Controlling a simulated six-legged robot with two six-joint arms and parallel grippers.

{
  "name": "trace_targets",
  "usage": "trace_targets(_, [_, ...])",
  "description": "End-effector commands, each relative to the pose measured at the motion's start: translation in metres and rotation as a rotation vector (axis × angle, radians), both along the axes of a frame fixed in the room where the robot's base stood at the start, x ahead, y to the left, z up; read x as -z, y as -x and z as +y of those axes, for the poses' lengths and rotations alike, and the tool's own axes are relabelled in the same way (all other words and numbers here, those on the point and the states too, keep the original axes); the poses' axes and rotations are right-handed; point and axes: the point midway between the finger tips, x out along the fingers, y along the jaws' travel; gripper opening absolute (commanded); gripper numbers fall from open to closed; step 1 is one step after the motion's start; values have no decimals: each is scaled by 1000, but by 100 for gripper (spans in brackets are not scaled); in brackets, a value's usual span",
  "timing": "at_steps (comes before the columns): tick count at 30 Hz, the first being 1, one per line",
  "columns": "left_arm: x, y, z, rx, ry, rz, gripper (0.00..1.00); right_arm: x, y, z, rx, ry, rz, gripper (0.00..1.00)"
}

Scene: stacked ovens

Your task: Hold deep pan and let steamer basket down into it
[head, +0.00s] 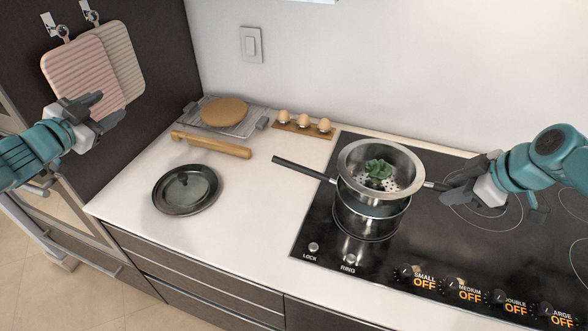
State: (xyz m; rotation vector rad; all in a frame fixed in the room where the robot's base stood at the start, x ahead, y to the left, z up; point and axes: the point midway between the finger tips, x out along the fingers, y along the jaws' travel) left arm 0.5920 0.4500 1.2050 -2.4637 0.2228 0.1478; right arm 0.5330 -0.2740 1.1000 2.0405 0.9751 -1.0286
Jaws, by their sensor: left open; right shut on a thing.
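The deep pan (370,219) is a dark pot on the black stovetop, with its long black handle (303,168) pointing left over the counter. The metal steamer basket (356,177) is at the pan's mouth, with green leaves (379,169) in it. I cannot tell whether the basket rests on the pan's rim or hangs just above it. My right gripper (445,187) is shut on the basket's short handle at its right side. My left gripper (102,109) is open and empty at the far left, in front of the cutting boards and well away from the pan handle.
Cutting boards (75,72) hang at left. Stove knobs line the front edge. Counter between lid and stove is clear.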

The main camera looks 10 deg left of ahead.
Motion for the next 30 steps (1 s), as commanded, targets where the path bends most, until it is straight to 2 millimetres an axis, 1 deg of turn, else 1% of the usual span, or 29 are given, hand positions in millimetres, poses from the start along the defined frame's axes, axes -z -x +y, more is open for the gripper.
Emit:
trace_targets(1, [14,-12,-33,83,-52,24,52,-1,0,0,0,-1,-2,0])
trace_targets(2, [22,-18,-51,128,-85,37,52,-1,0,0,0,-1,-2,0])
trace_targets(3, [32,-24,-74,191,-130,51,52,-1,0,0,0,-1,-2,0])
trace_targets(5, [47,-31,-111,285,-200,67,52,-1,0,0,0,-1,-2,0])
trace_targets(6, [57,-34,-135,350,-248,75,52,-1,0,0,1,-1,-3,0])
trace_targets(8, [71,-36,-172,449,-321,82,52,-1,0,0,1,-1,-3,0])
trace_targets(9, [80,-36,-197,515,-372,82,52,-1,0,0,1,-1,-3,0])
trace_targets(11, [94,-34,-232,613,-444,81,52,-1,0,0,1,-1,-3,0])
trace_targets(12, [103,-31,-254,676,-491,76,52,-1,0,0,1,-1,-3,0])
trace_targets(15, [120,-22,-301,815,-598,57,52,-1,0,0,0,-1,-2,0])
trace_targets(18, [134,-13,-335,920,-677,36,52,-1,0,0,0,-1,-2,0])
trace_targets(21, [142,-5,-355,986,-730,20,52,-1,0,0,1,-1,-3,0])
trace_targets(26, [150,-4,-369,1023,-760,9,52,-1,0,0,1,-1,-3,0])
trace_targets(30, [161,-14,-384,1025,-759,11,52,-1,0,0,1,-1,-3,0])
